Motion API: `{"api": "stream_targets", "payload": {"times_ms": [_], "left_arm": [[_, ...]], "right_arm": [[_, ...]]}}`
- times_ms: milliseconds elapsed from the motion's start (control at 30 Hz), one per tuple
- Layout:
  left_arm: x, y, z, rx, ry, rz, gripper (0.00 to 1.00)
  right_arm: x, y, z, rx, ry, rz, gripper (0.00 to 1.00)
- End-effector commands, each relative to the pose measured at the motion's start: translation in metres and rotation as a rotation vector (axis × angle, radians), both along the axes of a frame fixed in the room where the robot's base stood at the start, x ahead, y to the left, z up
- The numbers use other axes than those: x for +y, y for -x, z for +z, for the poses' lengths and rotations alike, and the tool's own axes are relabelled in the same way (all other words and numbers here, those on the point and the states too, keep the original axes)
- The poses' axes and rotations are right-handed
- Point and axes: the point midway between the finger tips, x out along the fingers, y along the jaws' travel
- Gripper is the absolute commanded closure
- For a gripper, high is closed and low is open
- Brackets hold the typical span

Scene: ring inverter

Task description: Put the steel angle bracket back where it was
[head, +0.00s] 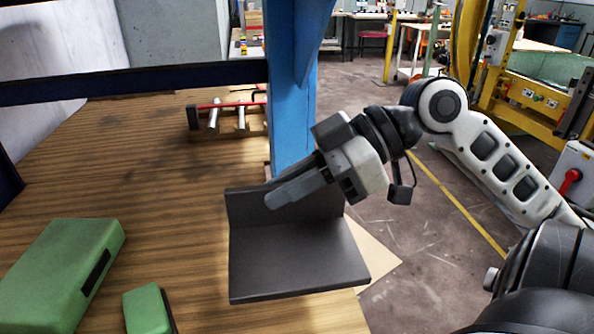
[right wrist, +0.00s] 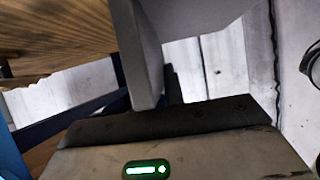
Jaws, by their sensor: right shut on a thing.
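The steel angle bracket (head: 295,262) is a dark grey L-shaped plate at the right front edge of the wooden table, in the head view. One leg lies about flat towards me and the other stands up at the back. My right gripper (head: 278,197) is shut on the upright leg near its top, reaching in from the right. I cannot tell whether the bracket touches the table or hangs just above it. In the right wrist view a grey finger (right wrist: 144,60) shows close up; the grip itself is unclear there. My left gripper is not in view.
A large green box (head: 58,270) and a small green block (head: 147,310) lie at the front left of the wooden table (head: 150,165). A blue post (head: 291,110) rises just behind the bracket. A rack with tools (head: 226,114) is farther back. The table's middle is bare.

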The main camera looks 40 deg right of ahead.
Motion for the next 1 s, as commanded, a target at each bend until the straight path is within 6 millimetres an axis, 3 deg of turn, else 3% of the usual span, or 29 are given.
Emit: {"api": "stream_targets", "payload": {"times_ms": [300, 500, 700, 1000], "left_arm": [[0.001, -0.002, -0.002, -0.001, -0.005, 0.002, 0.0], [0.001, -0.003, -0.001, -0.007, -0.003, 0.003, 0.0], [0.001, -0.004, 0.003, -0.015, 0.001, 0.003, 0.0], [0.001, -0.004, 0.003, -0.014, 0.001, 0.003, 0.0]], "right_arm": [[-0.01, -0.056, -0.022, -0.01, 0.0, -0.01, 1.0], [-0.012, -0.078, -0.049, -0.013, -0.006, -0.009, 1.0], [-0.014, -0.094, -0.066, -0.014, -0.008, -0.011, 1.0], [-0.015, -0.101, -0.076, -0.013, -0.007, -0.007, 1.0]]}}
